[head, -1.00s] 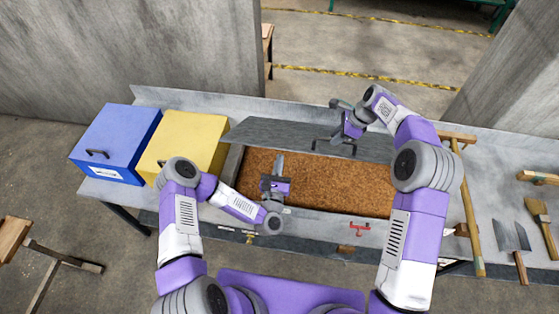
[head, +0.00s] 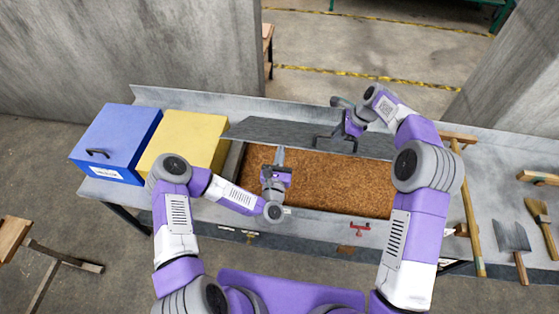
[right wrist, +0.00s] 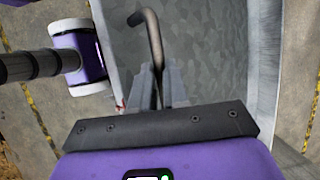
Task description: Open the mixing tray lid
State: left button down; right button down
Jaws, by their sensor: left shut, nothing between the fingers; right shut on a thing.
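The mixing tray lid (head: 290,133) is a grey metal sheet, tilted up at the back of the tray. The tray (head: 233,160) is sunk in the bench and holds brown grain (head: 330,182). My right gripper (head: 345,135) is at the lid; in the right wrist view the fingers (right wrist: 160,88) are shut on the dark bent lid handle (right wrist: 152,30). The lid's grey face (right wrist: 205,45) fills the middle of that view. My left gripper (head: 279,155) is shut and empty, over the left part of the grain, in front of the lid.
A blue box (head: 115,135) and a yellow box (head: 190,135) stand at the bench's left end. A long wooden pole (head: 469,220), a flat-bladed tool (head: 512,237) and a brush (head: 540,213) lie on the right. A red tool (head: 360,228) lies at the front rim.

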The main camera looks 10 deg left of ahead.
jog(key=c, duration=1.5)
grip_release()
jog(key=shift+s+d+f, duration=0.15)
jog(key=shift+s+f, duration=0.05)
jog(key=shift+f, duration=0.4)
jog(key=shift+o, duration=1.2)
jog(key=shift+w+f, duration=0.1)
jog(key=shift+o, duration=0.7)
pick_arm(q)
jog(key=shift+w+a, duration=0.1)
jog(key=shift+w, duration=0.2)
pick_arm(e)
jog(key=shift+r, duration=0.2)
pick_arm(q)
jog(key=shift+f, duration=0.1)
pick_arm(e)
jog(key=shift+w, duration=0.1)
pick_arm(q)
jog(key=shift+w, duration=0.1)
pick_arm(e)
jog(key=shift+r, duration=0.1)
